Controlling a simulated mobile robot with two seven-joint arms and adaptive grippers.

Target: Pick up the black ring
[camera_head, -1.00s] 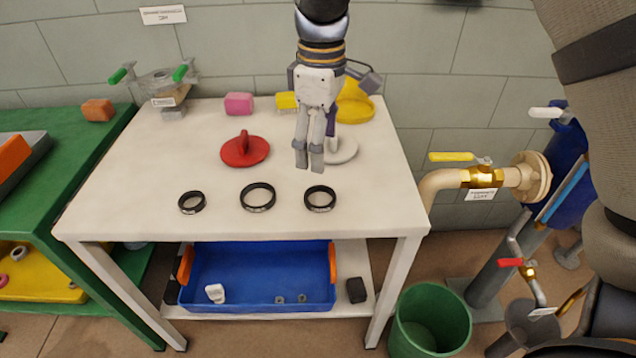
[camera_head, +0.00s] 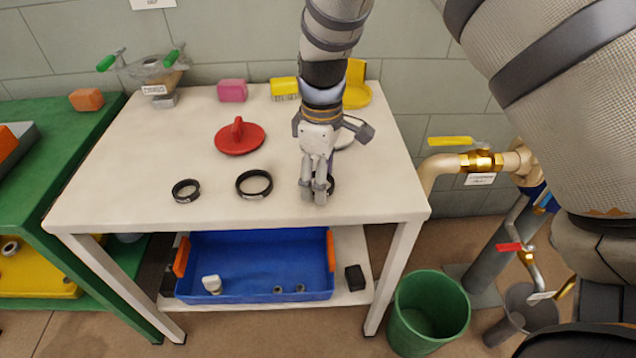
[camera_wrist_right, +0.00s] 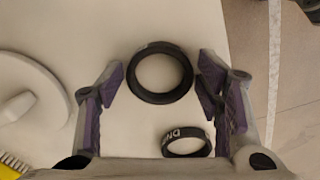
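Three black rings lie on the white table: a left ring (camera_head: 186,197), a middle ring (camera_head: 254,195) and a right ring (camera_head: 331,186), mostly hidden behind my right gripper (camera_head: 319,194). In the right wrist view, one black ring (camera_wrist_right: 133,87) lies between the parted fingers of my right gripper (camera_wrist_right: 160,88). The fingers are close to its sides; I cannot tell whether they touch it. A second ring (camera_wrist_right: 188,153) with white lettering lies below it in that view. My left gripper is not in view.
The white table (camera_head: 130,165) also holds a red disc with a handle (camera_head: 239,138), a pink block (camera_head: 232,91), a yellow brush (camera_head: 284,88) and a white disc (camera_wrist_right: 28,100). A blue tray (camera_head: 255,265) is on the shelf below. A green bin (camera_head: 428,310) stands at the right.

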